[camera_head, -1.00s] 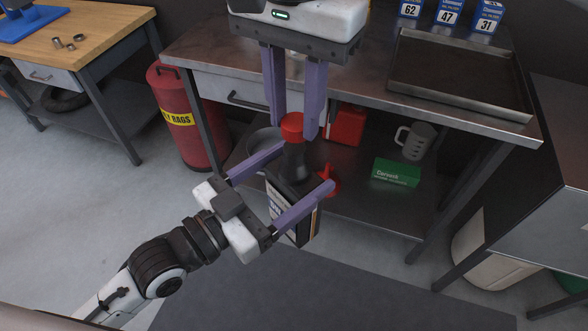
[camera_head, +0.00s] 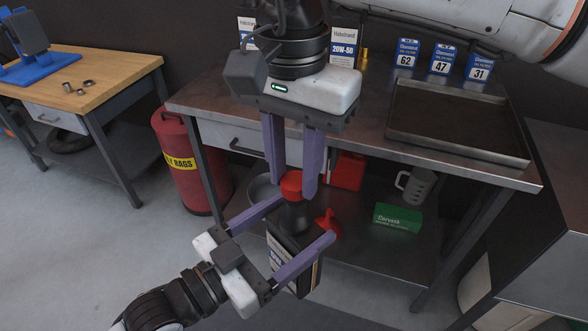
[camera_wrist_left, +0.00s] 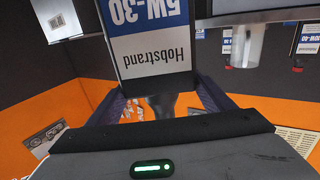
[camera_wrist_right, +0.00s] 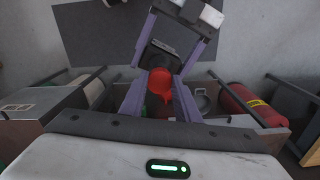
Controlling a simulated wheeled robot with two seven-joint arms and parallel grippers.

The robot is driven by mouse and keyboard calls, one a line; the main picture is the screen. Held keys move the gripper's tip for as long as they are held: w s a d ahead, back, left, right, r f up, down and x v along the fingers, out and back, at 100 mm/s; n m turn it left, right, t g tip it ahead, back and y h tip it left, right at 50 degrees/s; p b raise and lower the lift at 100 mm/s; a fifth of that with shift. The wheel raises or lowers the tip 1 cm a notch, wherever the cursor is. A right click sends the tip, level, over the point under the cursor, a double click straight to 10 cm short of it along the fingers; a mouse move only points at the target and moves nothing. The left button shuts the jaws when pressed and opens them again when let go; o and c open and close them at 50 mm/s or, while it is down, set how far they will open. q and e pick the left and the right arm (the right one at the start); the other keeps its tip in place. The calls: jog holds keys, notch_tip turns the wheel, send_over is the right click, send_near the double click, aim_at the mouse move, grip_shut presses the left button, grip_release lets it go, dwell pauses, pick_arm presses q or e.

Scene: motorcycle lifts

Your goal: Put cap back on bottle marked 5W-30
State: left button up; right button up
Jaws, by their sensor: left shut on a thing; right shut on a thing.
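The bottle (camera_head: 283,249) is a dark, flat container with a dark neck and a white and blue label. It stands about upright between the fingers of my left gripper (camera_head: 304,218), which is shut on it. In the left wrist view the label (camera_wrist_left: 150,40) reads 5W-30, upside down. The red cap (camera_head: 291,184) is between the fingers of my right gripper (camera_head: 291,192), which is shut on it from above. The cap is in line with the neck, at its top; I cannot tell whether it is seated. It also shows in the right wrist view (camera_wrist_right: 161,82).
Behind is a metal bench (camera_head: 365,150) with a lower shelf. The shelf holds a red funnel (camera_head: 328,224), a green box (camera_head: 397,218) and a jug (camera_head: 416,186). On top are a tray (camera_head: 458,124) and filter boxes (camera_head: 440,60). A red rag can (camera_head: 188,165) stands left.

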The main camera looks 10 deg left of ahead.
jog(key=shift+f, duration=0.9)
jog(key=shift+f, duration=0.55)
